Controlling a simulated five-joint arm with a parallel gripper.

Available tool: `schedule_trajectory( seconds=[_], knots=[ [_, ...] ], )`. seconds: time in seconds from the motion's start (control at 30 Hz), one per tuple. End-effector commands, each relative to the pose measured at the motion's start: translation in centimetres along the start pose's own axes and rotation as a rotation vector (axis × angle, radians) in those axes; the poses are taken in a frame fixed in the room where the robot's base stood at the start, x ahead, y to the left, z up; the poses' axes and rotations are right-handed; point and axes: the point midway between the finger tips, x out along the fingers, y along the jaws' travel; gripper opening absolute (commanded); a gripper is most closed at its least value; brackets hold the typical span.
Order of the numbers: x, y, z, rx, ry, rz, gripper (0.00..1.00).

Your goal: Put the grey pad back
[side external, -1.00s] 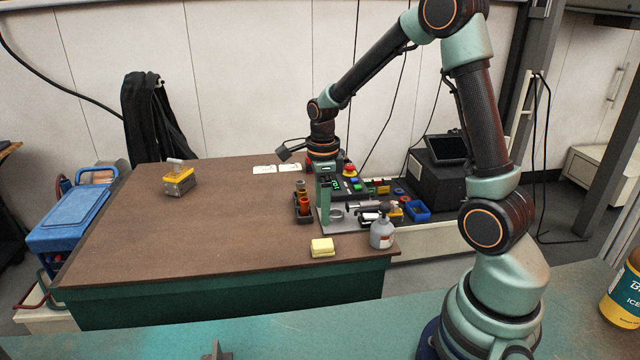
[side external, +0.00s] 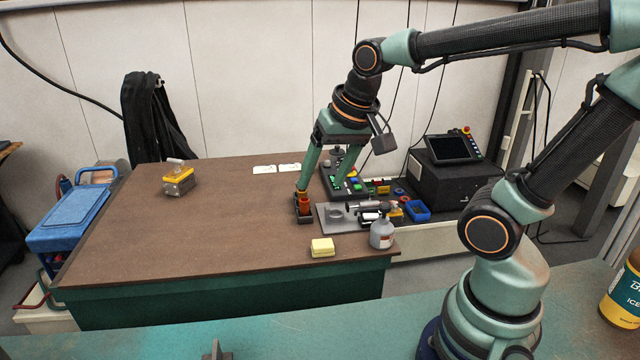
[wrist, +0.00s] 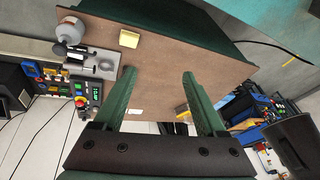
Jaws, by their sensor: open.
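My gripper (side external: 325,184) is open and empty, fingers pointing down over the right part of the brown table (side external: 200,235). In the wrist view its fingers (wrist: 160,77) stand wide apart with bare tabletop between them. A flat grey plate (side external: 326,228) lies to the right of the fingers with a round grey piece (side external: 336,214) on it; both also show at upper left in the wrist view, the round piece (wrist: 105,65) clear of the fingers. I cannot tell whether this round piece is the grey pad.
A yellow pad (side external: 322,247) and a grey bottle (side external: 382,234) stand near the table's front right. A button box (side external: 350,185) is behind the plate. The table's middle is clear.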

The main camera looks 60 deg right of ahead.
Motion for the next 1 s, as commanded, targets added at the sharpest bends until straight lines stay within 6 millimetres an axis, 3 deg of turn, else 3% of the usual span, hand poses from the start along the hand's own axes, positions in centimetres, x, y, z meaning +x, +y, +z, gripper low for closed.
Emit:
schedule_trajectory(
  seconds=[0.1,0.3,1.0],
  knots=[
    [-1.1,-0.5,1.4,-0.261,0.053,-0.034,0.74],
    [-1.8,-0.7,2.4,-0.491,0.097,-0.05,0.74],
    [-1.8,-0.7,2.5,-0.515,0.099,-0.05,0.74]
  ],
)
